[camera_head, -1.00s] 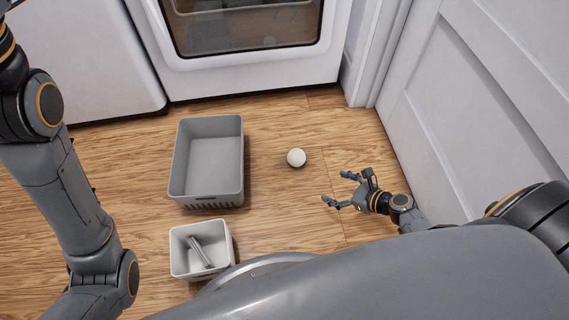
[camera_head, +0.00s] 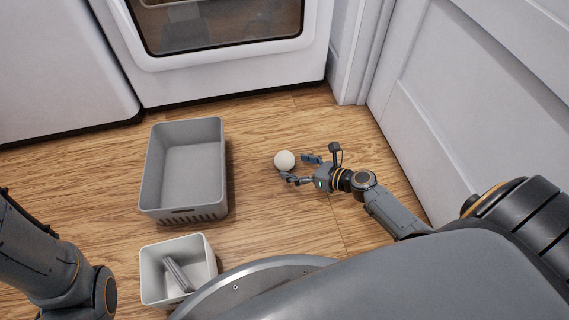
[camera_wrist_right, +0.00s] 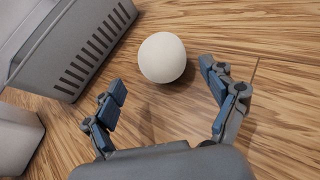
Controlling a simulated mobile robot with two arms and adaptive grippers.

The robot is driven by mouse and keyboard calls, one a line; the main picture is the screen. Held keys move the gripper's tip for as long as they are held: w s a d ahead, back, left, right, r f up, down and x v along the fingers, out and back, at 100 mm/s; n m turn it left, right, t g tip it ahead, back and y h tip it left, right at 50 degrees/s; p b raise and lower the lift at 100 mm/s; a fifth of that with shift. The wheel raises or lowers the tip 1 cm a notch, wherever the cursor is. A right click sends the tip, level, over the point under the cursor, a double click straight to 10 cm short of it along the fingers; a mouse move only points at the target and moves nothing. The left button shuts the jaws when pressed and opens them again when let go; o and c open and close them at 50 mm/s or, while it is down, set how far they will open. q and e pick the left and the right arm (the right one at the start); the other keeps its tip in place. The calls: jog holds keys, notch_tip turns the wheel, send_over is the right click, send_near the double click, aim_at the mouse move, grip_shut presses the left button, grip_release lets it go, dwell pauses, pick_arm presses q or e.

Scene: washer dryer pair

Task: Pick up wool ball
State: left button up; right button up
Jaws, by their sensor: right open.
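The wool ball (camera_head: 284,160) is off-white and round and lies on the wooden floor. It shows in the right wrist view (camera_wrist_right: 162,57), just beyond the fingertips and nearly centred between them. My right gripper (camera_head: 300,168) is low over the floor beside the ball, with its fingers pointing left at it. In the right wrist view the gripper (camera_wrist_right: 165,85) is open, with a wide empty gap between its blue-padded fingers. My left arm shows at the lower left of the head view, but its gripper is out of view.
A large grey basket (camera_head: 186,212), empty, stands left of the ball. A smaller light bin (camera_head: 148,276) with a grey object inside stands in front of it. White appliances (camera_head: 230,72) stand behind, and a white panelled door (camera_head: 440,120) at right. Floor around the ball is clear.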

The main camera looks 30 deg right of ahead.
aim_at(293, 165)
jog(key=b+x, duration=0.3)
jog(key=x, duration=0.1)
jog(key=shift+w+d+f, duration=0.15)
jog(key=shift+w+d, duration=0.1)
jog(key=shift+w+a+b, duration=0.25)
jog(key=shift+w+b, duration=0.15)
jog(key=shift+w, duration=0.05)
jog(key=c, duration=1.1)
